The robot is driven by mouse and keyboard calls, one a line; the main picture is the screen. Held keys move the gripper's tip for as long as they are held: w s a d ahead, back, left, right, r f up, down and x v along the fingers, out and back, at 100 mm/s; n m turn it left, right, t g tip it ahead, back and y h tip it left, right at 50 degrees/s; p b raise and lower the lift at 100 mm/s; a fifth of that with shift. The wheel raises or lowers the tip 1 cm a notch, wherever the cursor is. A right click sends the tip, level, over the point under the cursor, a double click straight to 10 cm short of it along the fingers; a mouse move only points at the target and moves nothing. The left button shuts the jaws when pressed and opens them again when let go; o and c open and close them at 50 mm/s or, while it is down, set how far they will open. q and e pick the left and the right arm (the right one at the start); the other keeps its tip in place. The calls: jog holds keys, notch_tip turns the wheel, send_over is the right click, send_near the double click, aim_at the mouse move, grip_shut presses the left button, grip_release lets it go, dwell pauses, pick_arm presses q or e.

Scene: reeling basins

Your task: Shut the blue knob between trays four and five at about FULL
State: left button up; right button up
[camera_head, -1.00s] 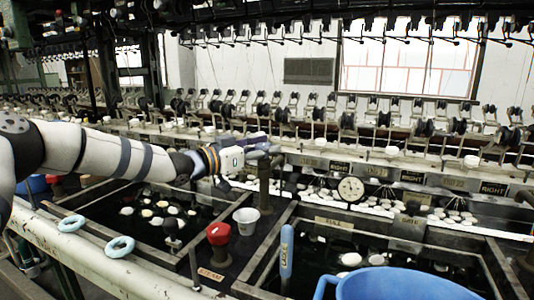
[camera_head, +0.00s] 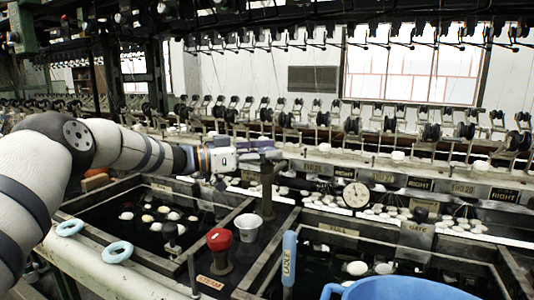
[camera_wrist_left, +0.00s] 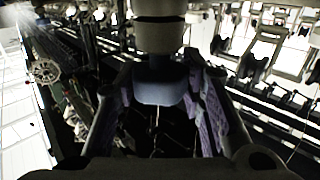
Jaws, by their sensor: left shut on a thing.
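My left gripper (camera_head: 265,152) reaches in from the left at the top of a dark upright post (camera_head: 267,190) between two dark water trays. In the left wrist view a blue-grey knob (camera_wrist_left: 160,88) sits between my purple-padded fingers, which are shut on it. In the head view the fingers hide the knob. The left tray (camera_head: 122,265) and the right tray (camera_head: 262,262) hold water and pale cocoons. A FULL plate (camera_head: 338,230) is on the back rim of the right tray. My right gripper is not in view.
A blue LADLE handle (camera_head: 289,258) and a large blue basin (camera_head: 390,288) are in front. A dial (camera_head: 356,194) and reels lie behind.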

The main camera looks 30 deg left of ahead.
pick_arm(q)
jog(key=o, duration=1.2)
jog(key=shift+c, duration=0.2)
jog(key=v, duration=1.2)
